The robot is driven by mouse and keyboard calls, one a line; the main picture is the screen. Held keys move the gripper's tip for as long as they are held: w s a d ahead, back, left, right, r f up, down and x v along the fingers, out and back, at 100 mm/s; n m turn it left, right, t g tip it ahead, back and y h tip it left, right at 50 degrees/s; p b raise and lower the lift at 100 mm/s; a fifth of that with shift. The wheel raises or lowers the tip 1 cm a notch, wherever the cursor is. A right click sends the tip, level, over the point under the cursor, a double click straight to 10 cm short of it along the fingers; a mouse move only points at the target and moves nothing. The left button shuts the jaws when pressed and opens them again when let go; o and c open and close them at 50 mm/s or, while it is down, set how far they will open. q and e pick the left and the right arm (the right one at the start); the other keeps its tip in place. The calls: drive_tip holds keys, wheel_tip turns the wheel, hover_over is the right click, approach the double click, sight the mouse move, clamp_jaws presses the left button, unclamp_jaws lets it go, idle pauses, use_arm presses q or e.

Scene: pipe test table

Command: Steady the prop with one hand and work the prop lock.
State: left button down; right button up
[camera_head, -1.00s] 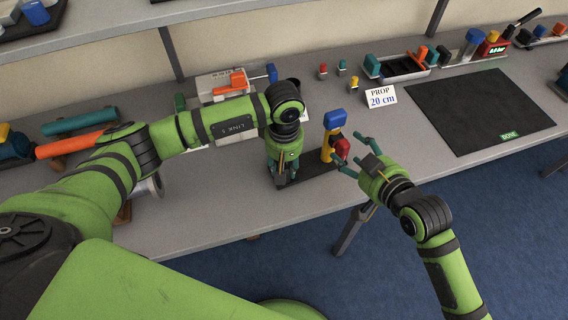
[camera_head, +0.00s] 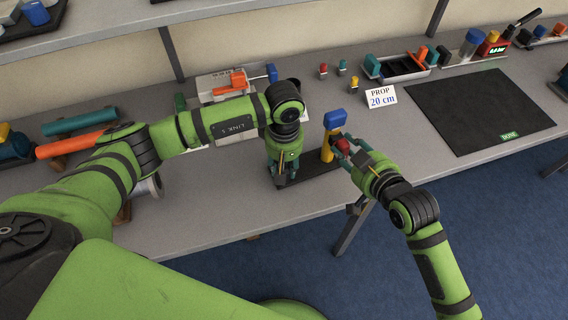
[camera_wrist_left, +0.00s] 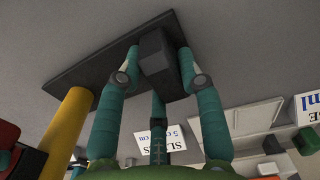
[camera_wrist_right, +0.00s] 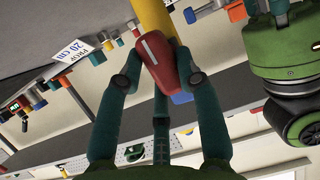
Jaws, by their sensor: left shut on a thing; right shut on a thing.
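The prop is a yellow post (camera_head: 327,150) with a blue top (camera_head: 334,118), upright on a dark base plate (camera_head: 315,167). A red knob (camera_wrist_right: 160,62) sticks out from the post's side. My right gripper (camera_head: 343,150) is shut on the red knob, with its fingers on both sides of it in the right wrist view. My left gripper (camera_head: 283,176) points down at the plate's other end. In the left wrist view it is shut on a dark block (camera_wrist_left: 158,58) that stands on the base plate; the yellow post (camera_wrist_left: 65,132) is beside it.
A sign reading PROP 20 cm (camera_head: 381,97) stands behind the prop. A black mat (camera_head: 480,112) lies at the right. Small coloured pieces and a tray (camera_head: 403,68) are at the back. The table's front edge is close to the prop.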

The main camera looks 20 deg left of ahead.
drive_tip(key=shift+a+n+t+h, duration=0.1)
drive_tip(key=shift+n+t+h, duration=0.45)
drive_tip(key=shift+n, duration=0.45)
drive_tip(key=shift+s, duration=0.1)
drive_tip(key=shift+s+a+n+t+h, duration=0.1)
drive_tip(key=shift+n+t+h, duration=0.45)
drive_tip(key=shift+n, duration=0.55)
drive_tip(key=shift+s+a+n+t, duration=0.1)
drive_tip(key=shift+n+t, duration=0.3)
drive_tip(key=shift+n, duration=0.2)
drive_tip(key=shift+n+t+h, duration=0.3)
drive_tip(key=shift+n, duration=0.4)
drive_tip(key=shift+s+a+f+n+t, duration=0.1)
drive_tip(key=shift+n+t, duration=0.3)
drive_tip(key=shift+n, duration=0.25)
drive_tip(key=shift+s+a+f+n+t, duration=0.1)
drive_tip(key=shift+n+t, duration=0.3)
drive_tip(key=shift+n, duration=0.25)
drive_tip(key=shift+h, duration=0.3)
